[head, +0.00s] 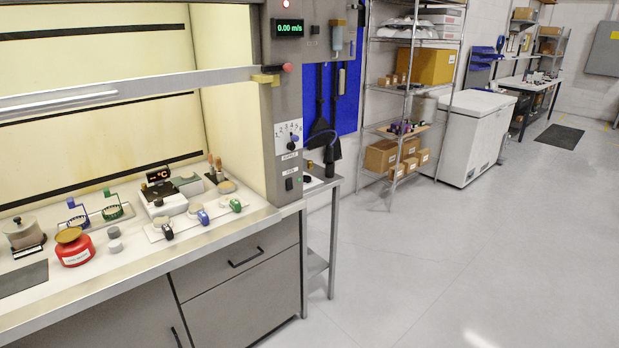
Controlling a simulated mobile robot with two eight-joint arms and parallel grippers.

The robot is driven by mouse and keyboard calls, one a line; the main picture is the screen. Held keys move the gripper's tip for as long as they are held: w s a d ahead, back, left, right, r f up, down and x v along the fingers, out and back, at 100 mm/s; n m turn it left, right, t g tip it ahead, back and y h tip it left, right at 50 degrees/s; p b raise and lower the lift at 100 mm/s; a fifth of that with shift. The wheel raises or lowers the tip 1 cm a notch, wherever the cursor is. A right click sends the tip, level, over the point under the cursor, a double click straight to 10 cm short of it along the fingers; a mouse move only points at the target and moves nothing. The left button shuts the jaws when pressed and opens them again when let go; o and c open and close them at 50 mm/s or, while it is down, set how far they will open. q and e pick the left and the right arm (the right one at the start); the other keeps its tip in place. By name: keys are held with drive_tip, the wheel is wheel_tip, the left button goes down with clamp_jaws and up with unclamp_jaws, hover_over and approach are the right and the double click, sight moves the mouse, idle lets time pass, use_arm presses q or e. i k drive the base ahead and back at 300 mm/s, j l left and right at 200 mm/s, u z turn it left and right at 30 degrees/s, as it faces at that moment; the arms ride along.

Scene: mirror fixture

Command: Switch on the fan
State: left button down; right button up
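A fume hood with a grey right-hand post (283,90) fills the left of the head view. A small black rocker switch (289,183) sits low on the post under a small label that I cannot read surely. Neither of my grippers is in view.
The hood's worktop (130,262) holds a red container (74,247), a metal pot (24,233) and several small items. A narrow side table (325,184) stands right of the hood. A wire shelf (405,90) and white chest freezer (478,135) stand behind. The floor (450,260) is clear.

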sight(289, 182)
drive_tip(key=i+l+z, duration=0.1)
drive_tip(key=i+l, duration=0.15)
drive_tip(key=i, duration=0.35)
drive_tip(key=i+l, duration=0.2)
drive_tip(key=i, duration=0.35)
drive_tip(key=i+l+z, duration=0.15)
drive_tip(key=i, duration=0.45)
